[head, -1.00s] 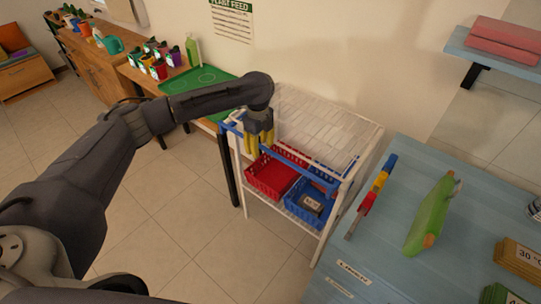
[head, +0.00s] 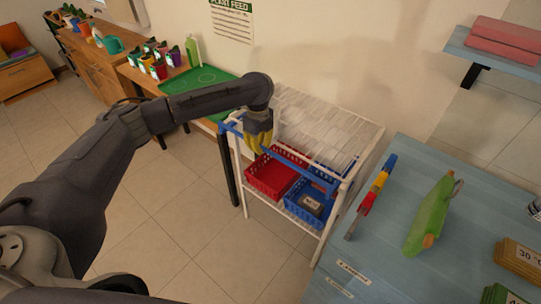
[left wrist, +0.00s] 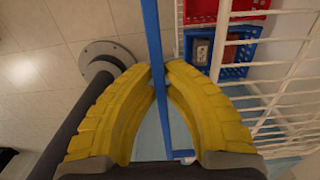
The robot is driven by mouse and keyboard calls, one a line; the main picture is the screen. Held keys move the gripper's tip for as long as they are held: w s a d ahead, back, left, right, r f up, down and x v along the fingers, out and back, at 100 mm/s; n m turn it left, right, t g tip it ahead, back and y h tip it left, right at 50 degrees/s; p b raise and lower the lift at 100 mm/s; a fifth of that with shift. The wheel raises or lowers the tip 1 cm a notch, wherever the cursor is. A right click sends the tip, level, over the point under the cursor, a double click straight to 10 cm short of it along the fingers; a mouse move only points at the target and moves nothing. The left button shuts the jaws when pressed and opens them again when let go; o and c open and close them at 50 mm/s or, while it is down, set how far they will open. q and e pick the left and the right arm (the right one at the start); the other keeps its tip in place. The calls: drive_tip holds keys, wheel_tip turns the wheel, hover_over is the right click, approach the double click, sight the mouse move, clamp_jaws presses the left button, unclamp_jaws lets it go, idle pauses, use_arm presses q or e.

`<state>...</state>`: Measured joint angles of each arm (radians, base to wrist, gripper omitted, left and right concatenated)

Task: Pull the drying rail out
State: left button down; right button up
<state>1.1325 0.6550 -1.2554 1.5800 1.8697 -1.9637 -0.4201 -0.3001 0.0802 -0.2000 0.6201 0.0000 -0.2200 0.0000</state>
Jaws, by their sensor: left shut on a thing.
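The drying rail is a thin blue bar (head: 300,167) along the front of the white wire rack (head: 330,118). In the left wrist view the rail (left wrist: 152,35) runs lengthwise between my yellow fingers and ends in a short blue crosspiece near the bottom. My left gripper (head: 257,143) is at the rack's front left, shut on the rail. In the left wrist view the gripper's fingertips (left wrist: 159,76) close on the bar from both sides. The fingers hide part of the rail in the head view. My right gripper is not in view.
A red basket (head: 268,180) and a blue basket (head: 300,211) sit on the rack's lower shelf. A light blue table (head: 400,275) with a green tool (head: 432,215) stands at right. A green tray (head: 203,88) lies at left. The floor in front is clear.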

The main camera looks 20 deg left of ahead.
use_arm(q)
drive_tip(key=s+a, duration=0.5)
drive_tip(key=s, duration=0.9)
drive_tip(key=shift+s+a, duration=0.2)
idle(1.6)
drive_tip(key=c, duration=1)
unclamp_jaws()
drive_tip(key=shift+r, duration=3.5)
